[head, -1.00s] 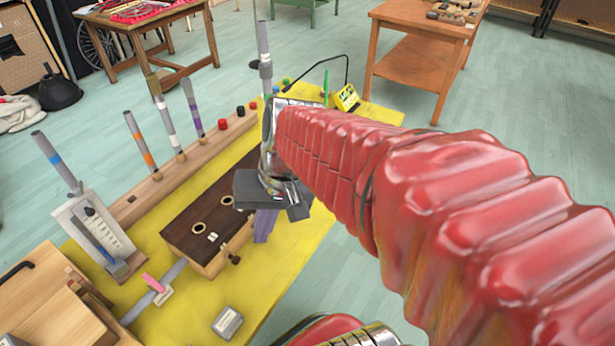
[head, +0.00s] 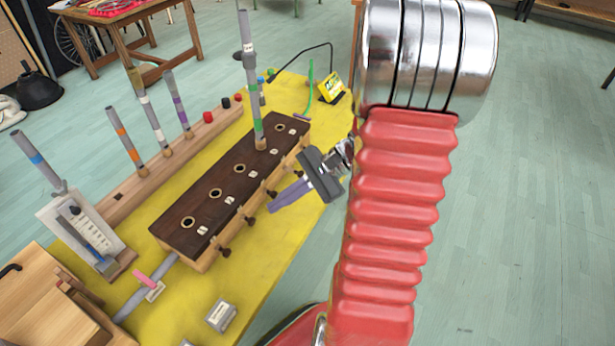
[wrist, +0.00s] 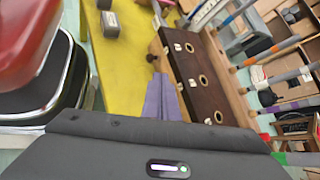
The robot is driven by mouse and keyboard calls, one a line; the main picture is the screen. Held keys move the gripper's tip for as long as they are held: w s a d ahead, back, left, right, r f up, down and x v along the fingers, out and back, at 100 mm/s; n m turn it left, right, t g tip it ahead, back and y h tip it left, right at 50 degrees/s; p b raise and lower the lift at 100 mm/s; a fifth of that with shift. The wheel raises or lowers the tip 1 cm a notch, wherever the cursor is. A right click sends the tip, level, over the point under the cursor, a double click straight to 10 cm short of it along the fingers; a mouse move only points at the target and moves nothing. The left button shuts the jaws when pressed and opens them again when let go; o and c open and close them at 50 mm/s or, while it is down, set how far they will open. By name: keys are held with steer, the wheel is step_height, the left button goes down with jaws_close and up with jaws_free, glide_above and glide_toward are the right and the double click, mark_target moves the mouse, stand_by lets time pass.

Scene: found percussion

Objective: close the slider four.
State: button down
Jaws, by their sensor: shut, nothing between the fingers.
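The slider box (head: 195,215) has a dark brown top with a row of round holes and small white labels, too small to read. Dark knobs stick out of its right-hand side: a near knob (head: 224,251), a second knob (head: 248,221) and a third knob (head: 271,194). I cannot tell which one is slider four. My gripper (head: 272,209) has purple fingers, shut and empty, pointing at this side by the third knob; contact is unclear.
A grey tube (head: 255,110) stands upright in the box's far part. Several banded tubes stand in a wooden rail (head: 190,147) behind. The yellow top (head: 262,258) is clear right of the box.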

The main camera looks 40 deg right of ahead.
steer(key=s+d+f+m+t+h, duration=0.2)
steer(key=d+f+m+t, duration=0.4)
steer(key=d, duration=0.5)
steer(key=s+d+f+m+t+h, duration=0.2)
steer(key=d+f+m+t, duration=0.4)
steer(key=d+m, duration=0.3)
steer(key=shift+s+d+f+h, duration=0.25)
steer(key=shift+s+d+h, duration=0.15)
steer(key=shift+d+h, duration=0.5)
steer(key=shift+w+d, duration=0.1)
steer(key=shift+d, duration=0.05)
glide_toward(299, 173)
steer(key=w, duration=0.1)
steer(key=w+f, duration=0.1)
steer(key=w, duration=0.3)
steer(key=shift+w+a+f, duration=0.2)
steer(key=shift+a+f, duration=0.1)
steer(key=shift+a, duration=0.05)
steer(key=shift+w+d, duration=0.1)
steer(key=shift+w, duration=0.05)
